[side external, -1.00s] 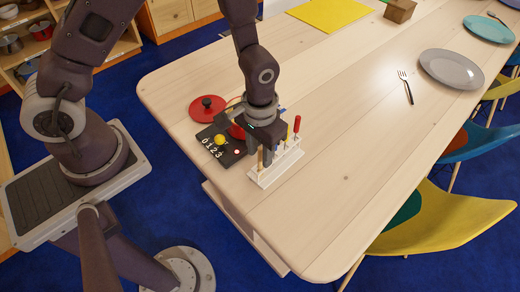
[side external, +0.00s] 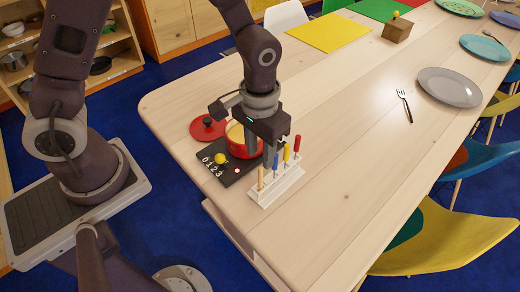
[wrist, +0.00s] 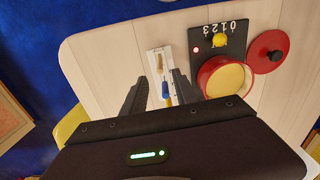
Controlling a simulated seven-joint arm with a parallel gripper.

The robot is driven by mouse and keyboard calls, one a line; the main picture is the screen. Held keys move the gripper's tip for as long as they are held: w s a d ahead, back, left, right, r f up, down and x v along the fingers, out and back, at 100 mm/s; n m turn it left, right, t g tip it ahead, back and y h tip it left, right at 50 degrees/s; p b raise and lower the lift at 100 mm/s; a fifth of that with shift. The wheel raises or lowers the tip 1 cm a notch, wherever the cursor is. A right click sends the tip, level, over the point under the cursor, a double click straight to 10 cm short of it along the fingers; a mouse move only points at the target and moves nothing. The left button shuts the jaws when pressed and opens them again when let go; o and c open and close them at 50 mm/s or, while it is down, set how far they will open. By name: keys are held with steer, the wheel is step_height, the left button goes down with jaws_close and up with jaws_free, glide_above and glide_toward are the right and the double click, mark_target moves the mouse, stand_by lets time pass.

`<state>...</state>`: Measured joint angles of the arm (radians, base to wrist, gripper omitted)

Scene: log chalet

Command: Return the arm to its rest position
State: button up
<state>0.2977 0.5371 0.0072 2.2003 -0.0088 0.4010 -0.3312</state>
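My gripper (side external: 271,160) hangs over the table between the red pot and the white tool rack, fingers pointing down. In the wrist view its two fingers (wrist: 159,76) are apart, with the rack showing between and beyond them. I see nothing held. The white rack (side external: 279,189) holds upright tools with tan, blue, yellow and red handles; its far end also shows in the wrist view (wrist: 155,53). My fingers and wrist partly hide the rack and the pot in the side view.
A red pot (side external: 238,149) with pale yellow inside stands on a black hotplate (side external: 228,175) with a yellow knob and a lit red light. A red lid (side external: 207,128) lies behind. A fork (side external: 405,106), plates and a wooden box (side external: 397,30) are farther off. The right table half is mostly clear.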

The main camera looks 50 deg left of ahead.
steer(key=s+a+r+t, duration=0.2)
steer(key=s+a+r, duration=0.2)
steer(key=s+r, duration=0.3)
steer(key=s+a+r+t, duration=0.3)
steer(key=s+a+r, duration=0.2)
steer(key=r, duration=0.9)
steer(key=shift+s+r+m+t, duration=0.15)
steer(key=shift+s+m+t, duration=0.15)
steer(key=shift+s, duration=0.9)
